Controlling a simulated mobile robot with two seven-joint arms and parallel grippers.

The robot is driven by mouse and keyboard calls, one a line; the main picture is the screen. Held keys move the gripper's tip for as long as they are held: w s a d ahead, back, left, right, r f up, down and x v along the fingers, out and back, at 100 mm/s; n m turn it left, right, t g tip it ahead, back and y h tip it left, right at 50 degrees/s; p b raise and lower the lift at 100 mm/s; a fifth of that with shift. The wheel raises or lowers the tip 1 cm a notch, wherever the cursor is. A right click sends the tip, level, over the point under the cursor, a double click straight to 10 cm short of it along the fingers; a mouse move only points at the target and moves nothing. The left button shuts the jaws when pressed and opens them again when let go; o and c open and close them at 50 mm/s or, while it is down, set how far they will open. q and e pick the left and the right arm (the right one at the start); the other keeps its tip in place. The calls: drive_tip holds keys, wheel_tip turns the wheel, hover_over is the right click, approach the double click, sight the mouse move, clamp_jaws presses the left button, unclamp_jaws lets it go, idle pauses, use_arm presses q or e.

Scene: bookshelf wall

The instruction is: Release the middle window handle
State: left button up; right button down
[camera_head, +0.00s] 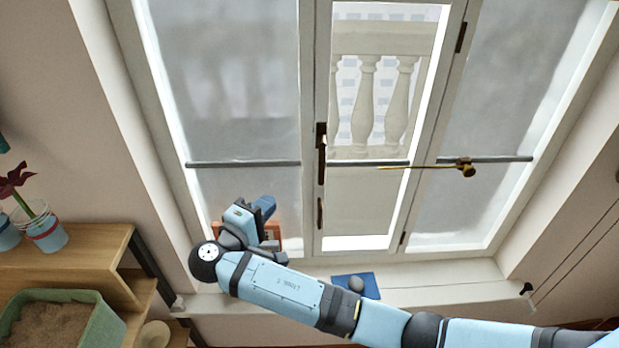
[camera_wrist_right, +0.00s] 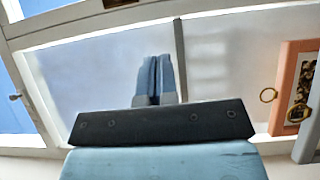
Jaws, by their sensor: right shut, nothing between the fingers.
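The middle window panel (camera_head: 365,200) has a dark bronze handle (camera_head: 321,150) upright on its left edge. A smaller dark fitting (camera_head: 319,213) sits below it on the same edge. My right gripper (camera_head: 268,203) is in front of the lower left pane, left of and below the handle, apart from it. In the wrist view its two blue-grey fingers (camera_wrist_right: 157,78) are together with nothing between them, against a pale pane. I cannot make out the bronze handle for certain in that view. My left gripper is not in view.
An orange-framed object (camera_head: 273,231) stands behind my right gripper; it also shows in the wrist view (camera_wrist_right: 283,92). A blue book (camera_head: 370,286) with a grey stone (camera_head: 356,284) lies on the sill. Wooden shelves (camera_head: 75,250) with pots stand left. A brass piece (camera_head: 467,168) is at the right.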

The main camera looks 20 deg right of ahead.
drive_tip(key=shift+w, duration=0.1)
drive_tip(key=s+d+p+x, duration=0.2)
drive_tip(key=p+x, duration=0.2)
drive_tip(key=x, duration=0.8)
drive_tip(key=shift+d, duration=0.25)
drive_tip(key=shift+w+f, duration=0.1)
drive_tip(key=shift+f, duration=0.05)
